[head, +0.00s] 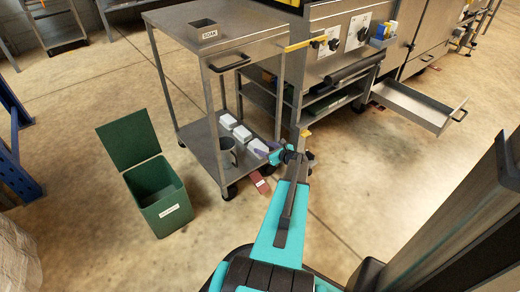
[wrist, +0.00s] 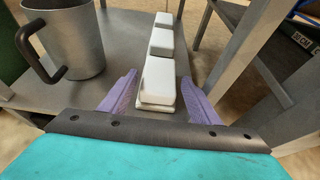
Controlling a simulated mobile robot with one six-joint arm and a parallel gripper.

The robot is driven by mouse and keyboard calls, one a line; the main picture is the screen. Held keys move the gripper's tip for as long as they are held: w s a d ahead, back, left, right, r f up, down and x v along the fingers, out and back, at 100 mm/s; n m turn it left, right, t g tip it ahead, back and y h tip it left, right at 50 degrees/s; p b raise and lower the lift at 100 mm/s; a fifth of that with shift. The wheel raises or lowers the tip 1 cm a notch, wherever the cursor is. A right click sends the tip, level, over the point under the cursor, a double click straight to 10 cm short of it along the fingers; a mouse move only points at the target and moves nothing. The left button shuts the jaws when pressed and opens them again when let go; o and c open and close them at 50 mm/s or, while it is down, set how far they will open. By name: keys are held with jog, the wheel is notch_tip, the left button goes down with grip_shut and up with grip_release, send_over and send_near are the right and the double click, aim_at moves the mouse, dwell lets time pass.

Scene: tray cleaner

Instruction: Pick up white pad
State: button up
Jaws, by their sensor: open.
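Several white pads lie in a row on the lower shelf of the metal cart; the nearest white pad (wrist: 158,82) is in the wrist view, and the row also shows in the head view (head: 242,133). My gripper (wrist: 160,92) has its purple fingers apart, one on each side of the nearest pad, with nothing clearly held. In the head view my gripper (head: 266,149) reaches in at the front of the lower shelf. Whether the fingers touch the pad cannot be told.
A metal mug (wrist: 68,38) with a dark handle stands left of the pads. Cart legs (wrist: 240,50) rise close on the right. A green open-lidded bin (head: 160,200) stands left of the cart (head: 205,145). A drawer (head: 420,105) stands open at right.

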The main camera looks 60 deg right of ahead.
aim_at(260, 146)
jog(key=shift+w+d+f+b, duration=0.15)
jog(key=shift+w+f+b, duration=0.15)
jog(key=shift+w, duration=0.05)
jog(key=shift+b+x, duration=1)
jog(key=shift+x, duration=1.15)
jog(key=c, duration=0.9)
